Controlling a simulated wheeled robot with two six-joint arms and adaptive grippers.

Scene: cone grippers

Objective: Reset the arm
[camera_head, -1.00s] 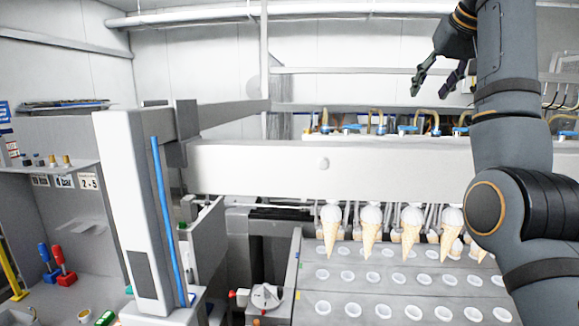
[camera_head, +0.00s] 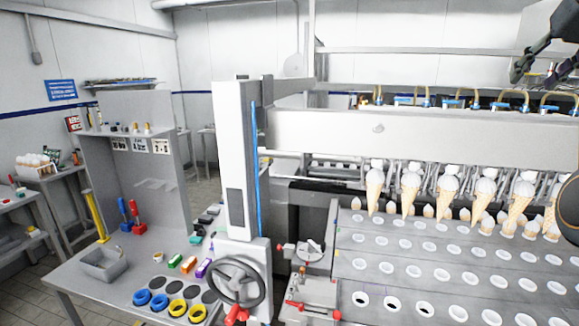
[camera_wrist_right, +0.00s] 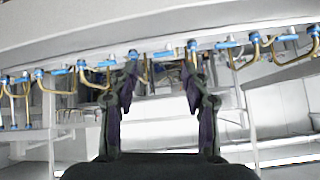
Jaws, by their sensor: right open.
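My right gripper (camera_head: 538,72) is at the top right of the head view, raised above the machine's white crossbar (camera_head: 420,135) and partly cut off by the frame edge. In the right wrist view the right gripper (camera_wrist_right: 160,85) is open, with its two fingers apart and nothing between them. Behind the fingers, a row of blue fittings with brass tubes (camera_wrist_right: 258,45) runs along the machine. Part of my right arm shows at the right edge of the head view. My left gripper is in neither view.
Several ice cream cones (camera_head: 411,190) hang in grippers below the crossbar, over a plate with rows of holes (camera_head: 440,262). A white column (camera_head: 236,160) with a handwheel (camera_head: 236,283) stands left of it. A workbench (camera_head: 95,290) with a grey bin (camera_head: 103,263) and coloured rings is at left.

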